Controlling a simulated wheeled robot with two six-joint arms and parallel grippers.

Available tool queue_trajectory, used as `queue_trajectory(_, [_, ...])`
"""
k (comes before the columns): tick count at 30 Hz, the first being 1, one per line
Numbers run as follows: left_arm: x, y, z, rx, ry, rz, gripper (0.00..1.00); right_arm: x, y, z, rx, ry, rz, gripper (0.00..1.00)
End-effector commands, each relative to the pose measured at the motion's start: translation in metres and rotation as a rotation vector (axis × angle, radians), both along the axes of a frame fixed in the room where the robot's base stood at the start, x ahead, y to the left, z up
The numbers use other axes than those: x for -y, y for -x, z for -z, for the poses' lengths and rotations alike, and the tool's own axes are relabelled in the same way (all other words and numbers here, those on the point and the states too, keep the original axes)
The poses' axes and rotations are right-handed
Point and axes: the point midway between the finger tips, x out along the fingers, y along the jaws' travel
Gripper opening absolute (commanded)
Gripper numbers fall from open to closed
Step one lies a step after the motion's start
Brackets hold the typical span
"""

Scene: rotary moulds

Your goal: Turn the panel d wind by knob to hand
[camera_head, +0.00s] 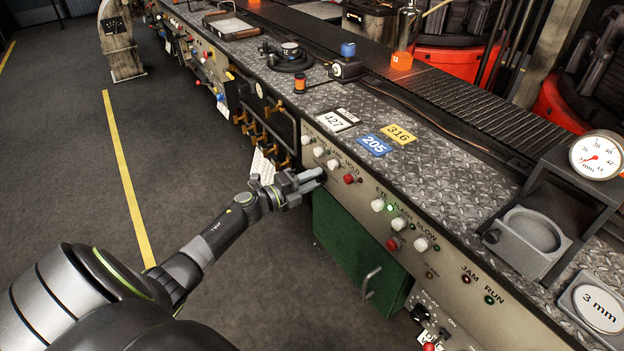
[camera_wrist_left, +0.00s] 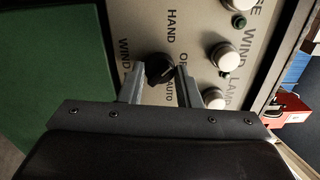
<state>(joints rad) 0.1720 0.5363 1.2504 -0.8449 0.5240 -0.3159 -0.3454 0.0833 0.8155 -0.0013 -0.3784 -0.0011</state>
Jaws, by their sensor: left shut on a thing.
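The black panel knob (camera_wrist_left: 160,69) shows in the left wrist view on the beige control panel (camera_wrist_left: 148,22). Printed words around it read HAND, OFF and AUTO, with WIND beside it. My left gripper (camera_wrist_left: 160,88) has one finger on each side of the knob and is shut on it. Which word the knob points to is hard to tell. In the head view my left gripper (camera_head: 312,179) is at the panel front, above the green door, and it hides the knob. My right gripper is in neither view.
White buttons (camera_wrist_left: 225,56) sit close beside the knob. A red button (camera_head: 349,178) and several white ones line the panel. Below is a green door (camera_head: 345,250) with a metal handle (camera_head: 371,281). Number plates (camera_head: 374,145) lie on the bench top. The floor at left is clear.

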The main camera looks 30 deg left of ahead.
Motion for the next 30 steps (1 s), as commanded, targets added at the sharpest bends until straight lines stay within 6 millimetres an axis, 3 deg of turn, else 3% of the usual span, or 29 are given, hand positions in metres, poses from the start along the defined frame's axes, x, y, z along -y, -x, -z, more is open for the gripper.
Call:
queue_trajectory(1, [-0.001,-0.001,-0.001,0.001,0.001,-0.003,0.07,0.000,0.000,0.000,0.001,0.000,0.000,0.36])
queue_trajectory(2, [-0.001,-0.001,-0.001,0.001,0.001,-0.003,0.34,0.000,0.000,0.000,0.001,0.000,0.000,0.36])
queue_trajectory(6, [-0.001,-0.001,-0.001,0.001,0.000,-0.002,0.52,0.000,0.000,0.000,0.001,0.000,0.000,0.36])
queue_trajectory(15, [-0.001,0.001,0.000,0.000,0.000,-0.001,0.52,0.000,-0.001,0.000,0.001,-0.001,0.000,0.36])
queue_trajectory(19, [-0.005,0.010,0.001,-0.002,-0.001,-0.002,0.52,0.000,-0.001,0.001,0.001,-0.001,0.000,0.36])
queue_trajectory(30, [-0.033,0.078,0.003,-0.004,-0.003,-0.001,0.52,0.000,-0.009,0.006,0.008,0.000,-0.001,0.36])
